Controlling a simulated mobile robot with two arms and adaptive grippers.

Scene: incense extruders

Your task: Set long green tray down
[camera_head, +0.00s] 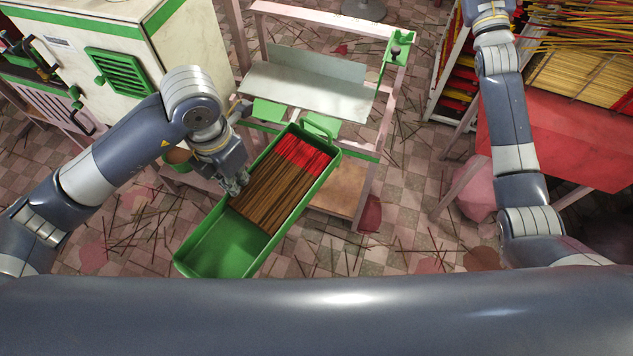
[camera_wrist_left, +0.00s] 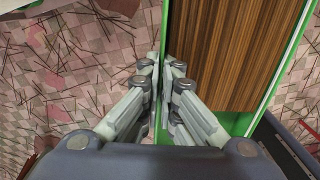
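The long green tray (camera_head: 232,246) runs diagonally across the middle of the head view. Incense sticks (camera_head: 282,185), brown with red ends, fill its far part; its near part is empty. Its far end is beside the green tabs of a pink stand, and its near end is out over the floor. My left gripper (camera_head: 238,184) is at the tray's left long wall. In the left wrist view its fingers (camera_wrist_left: 163,75) are closed on either side of that wall (camera_wrist_left: 165,30). Whether the tray's far end touches the stand is unclear. My right gripper is out of view.
The pink stand (camera_head: 375,120) has a metal plate (camera_head: 308,90) on top. A white and green machine (camera_head: 115,45) stands at the left. A red table (camera_head: 560,135) and incense racks are at the right. Fallen sticks litter the tiled floor (camera_head: 130,225).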

